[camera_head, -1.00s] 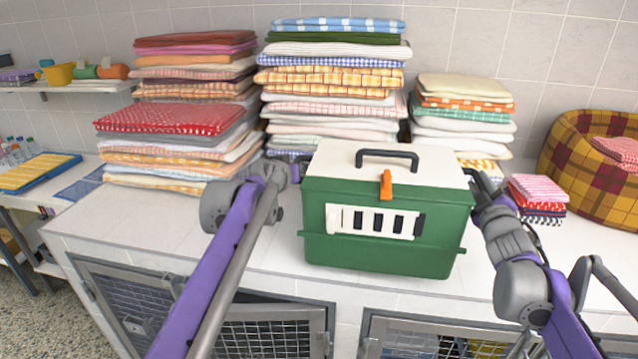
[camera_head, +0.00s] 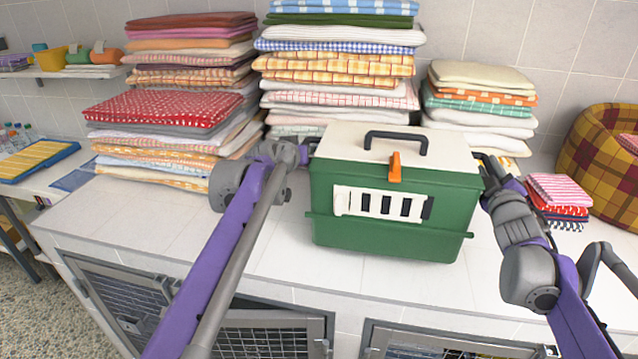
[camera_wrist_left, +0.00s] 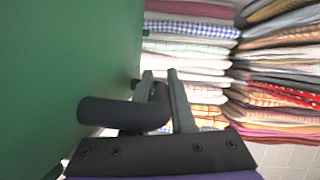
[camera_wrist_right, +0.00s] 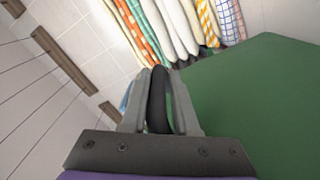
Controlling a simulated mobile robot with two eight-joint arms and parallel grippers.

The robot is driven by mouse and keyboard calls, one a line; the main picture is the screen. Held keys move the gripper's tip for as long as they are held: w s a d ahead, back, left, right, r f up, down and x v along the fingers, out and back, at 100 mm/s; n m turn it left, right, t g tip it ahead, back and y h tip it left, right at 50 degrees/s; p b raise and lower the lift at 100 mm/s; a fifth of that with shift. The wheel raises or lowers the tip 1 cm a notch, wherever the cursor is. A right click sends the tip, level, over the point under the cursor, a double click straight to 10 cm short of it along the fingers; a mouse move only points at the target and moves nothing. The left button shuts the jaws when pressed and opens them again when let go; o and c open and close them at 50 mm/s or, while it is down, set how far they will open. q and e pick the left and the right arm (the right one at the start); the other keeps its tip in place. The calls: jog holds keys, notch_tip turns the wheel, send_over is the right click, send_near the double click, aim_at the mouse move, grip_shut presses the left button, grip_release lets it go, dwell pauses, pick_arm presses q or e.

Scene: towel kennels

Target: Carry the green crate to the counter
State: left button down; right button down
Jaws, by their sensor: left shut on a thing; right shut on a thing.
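The green crate (camera_head: 392,225) has a cream lid, a dark top handle and an orange latch. It is upright at the counter (camera_head: 280,255), over its front part; I cannot tell whether its base touches the top. My left gripper (camera_head: 306,148) is at the crate's left side, and the left wrist view shows its fingers (camera_wrist_left: 160,100) shut around a dark side handle (camera_wrist_left: 112,113). My right gripper (camera_head: 482,160) is at the right side, and the right wrist view shows its fingers (camera_wrist_right: 160,105) shut on the other dark handle (camera_wrist_right: 157,98). The crate's underside is hidden.
Tall towel stacks (camera_head: 165,105) (camera_head: 340,70) and a lower one (camera_head: 480,100) stand behind the crate. Small folded cloths (camera_head: 558,195) and a plaid basket (camera_head: 590,150) are to the right. Mesh kennel doors (camera_head: 265,335) are below the counter front. Bare counter shows left of the crate.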

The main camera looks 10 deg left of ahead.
pick_arm(q)
jog(key=shift+d, duration=0.15)
pick_arm(e)
jog(key=shift+a, duration=0.2)
